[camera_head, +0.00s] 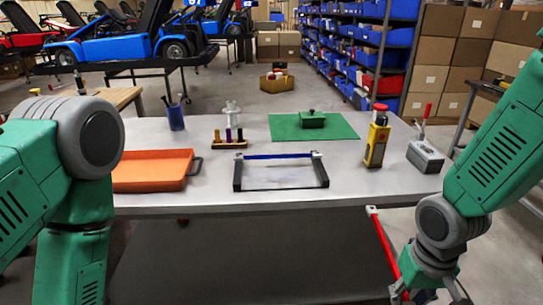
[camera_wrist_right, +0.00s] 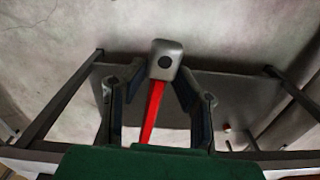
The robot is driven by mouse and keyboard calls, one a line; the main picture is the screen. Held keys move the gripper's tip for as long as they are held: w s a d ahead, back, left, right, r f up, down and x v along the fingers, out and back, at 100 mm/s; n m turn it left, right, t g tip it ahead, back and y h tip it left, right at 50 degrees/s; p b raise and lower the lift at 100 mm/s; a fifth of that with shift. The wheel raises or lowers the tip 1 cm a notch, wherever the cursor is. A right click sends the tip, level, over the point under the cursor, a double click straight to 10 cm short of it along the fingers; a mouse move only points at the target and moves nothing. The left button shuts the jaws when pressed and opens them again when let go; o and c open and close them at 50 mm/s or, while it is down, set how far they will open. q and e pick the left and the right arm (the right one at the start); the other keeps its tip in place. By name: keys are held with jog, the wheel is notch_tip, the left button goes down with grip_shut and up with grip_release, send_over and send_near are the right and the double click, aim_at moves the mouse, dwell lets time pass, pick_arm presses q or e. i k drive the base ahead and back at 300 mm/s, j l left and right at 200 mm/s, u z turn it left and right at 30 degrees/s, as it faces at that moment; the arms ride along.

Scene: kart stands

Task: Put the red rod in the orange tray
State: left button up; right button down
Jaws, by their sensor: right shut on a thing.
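The red rod (camera_head: 384,243) has a pale grey end cap and is held in front of the table's near edge at the right. My right gripper (camera_head: 428,290) is shut on it, low in the head view. In the right wrist view, the red rod (camera_wrist_right: 153,108) and its grey cap lie between the two dark fingers of my right gripper (camera_wrist_right: 152,78). The orange tray (camera_head: 145,184) sits on the table's left part with a dark handle on its right side; its visible inside is empty. My left arm partly hides the tray's left end, and my left gripper is out of view.
A black frame with a blue rod (camera_head: 266,157) stands at the table's (camera_head: 340,194) front middle. Behind are a peg stand (camera_head: 230,144), a blue cup (camera_head: 176,118) and a green mat (camera_head: 345,131). A yellow tester (camera_head: 376,145) and a grey box (camera_head: 425,157) stand right.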

aim_at(130, 179)
jog(key=u, duration=0.45)
jog(key=j+u, duration=0.1)
jog(key=u, duration=0.3)
jog(key=i+u, duration=0.1)
jog(key=u, duration=0.35)
jog(key=j+u, duration=0.1)
jog(key=u, duration=0.3)
jog(key=i+j+u, duration=0.1)
jog(key=i, duration=0.45)
jog(key=i+j+u, duration=0.1)
jog(key=i, duration=0.45)
jog(key=i+l, duration=0.3)
jog(key=i, duration=0.1)
